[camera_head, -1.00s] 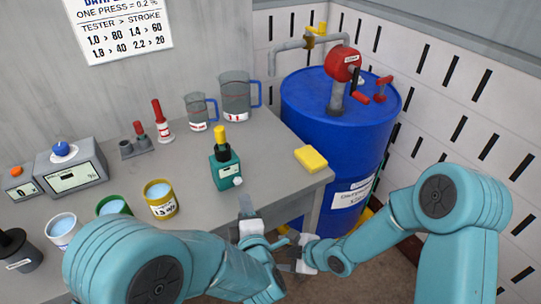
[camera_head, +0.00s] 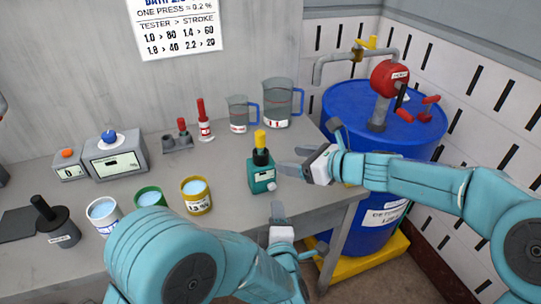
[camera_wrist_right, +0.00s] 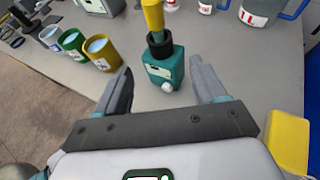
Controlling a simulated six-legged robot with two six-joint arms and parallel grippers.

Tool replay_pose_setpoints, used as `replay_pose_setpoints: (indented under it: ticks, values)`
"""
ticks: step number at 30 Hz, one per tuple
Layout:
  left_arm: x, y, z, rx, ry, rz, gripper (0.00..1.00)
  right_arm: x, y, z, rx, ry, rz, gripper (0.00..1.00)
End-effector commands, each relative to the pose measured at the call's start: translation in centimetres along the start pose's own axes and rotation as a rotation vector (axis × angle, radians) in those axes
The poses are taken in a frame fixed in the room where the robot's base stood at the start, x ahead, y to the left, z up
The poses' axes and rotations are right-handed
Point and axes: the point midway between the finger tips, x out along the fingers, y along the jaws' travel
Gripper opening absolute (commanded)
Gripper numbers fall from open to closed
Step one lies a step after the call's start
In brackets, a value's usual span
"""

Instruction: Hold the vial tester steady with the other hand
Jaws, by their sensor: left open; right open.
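The vial tester is probably the small teal device (camera_head: 262,178) with a black collar and yellow top, upright on the grey table. It also shows in the right wrist view (camera_wrist_right: 163,68), ahead of and between the open fingers. My right gripper (camera_head: 292,161) is open just right of the device, with its fingers pointing at it. In the right wrist view the gripper (camera_wrist_right: 162,88) is empty and the device appears beyond the fingertips; contact cannot be made out. My left gripper (camera_head: 296,226) is open and empty near the table's front edge, below the device.
White, green and yellow cups (camera_head: 197,196) stand left of the device. Two clear jugs (camera_head: 278,104) stand behind. A blue drum (camera_head: 350,104) with a red pump is at the right.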

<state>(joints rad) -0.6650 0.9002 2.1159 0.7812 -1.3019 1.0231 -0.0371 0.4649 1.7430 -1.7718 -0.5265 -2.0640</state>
Motion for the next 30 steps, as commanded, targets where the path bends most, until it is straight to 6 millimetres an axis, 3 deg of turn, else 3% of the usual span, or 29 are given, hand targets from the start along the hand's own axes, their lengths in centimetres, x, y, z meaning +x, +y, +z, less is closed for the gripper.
replay_pose_setpoints:
  ticks: [9, 15, 21, 29, 30]
  values:
    - [0.0, 0.0, 0.0, 0.000, 0.000, 0.000, 0.43, 7.2, 0.1, -0.1, 0.002, 0.001, 0.003, 0.70]
    - [0.0, 0.0, 0.0, 0.000, 0.000, 0.000, 0.43, 10.4, 0.1, -0.1, 0.002, 0.001, 0.002, 0.70]
    - [0.0, 0.0, 0.0, 0.000, 0.000, 0.000, 0.43, 11.8, 0.0, -0.1, 0.003, 0.001, 0.000, 0.70]
    - [0.0, 0.0, 0.0, 0.000, 0.000, 0.000, 0.43, 11.9, 0.0, -0.1, 0.004, 0.001, 0.000, 0.70]
    - [0.0, 0.0, 0.0, 0.000, 0.000, 0.000, 0.43, 11.9, 0.0, -0.1, 0.004, 0.001, 0.000, 0.64]
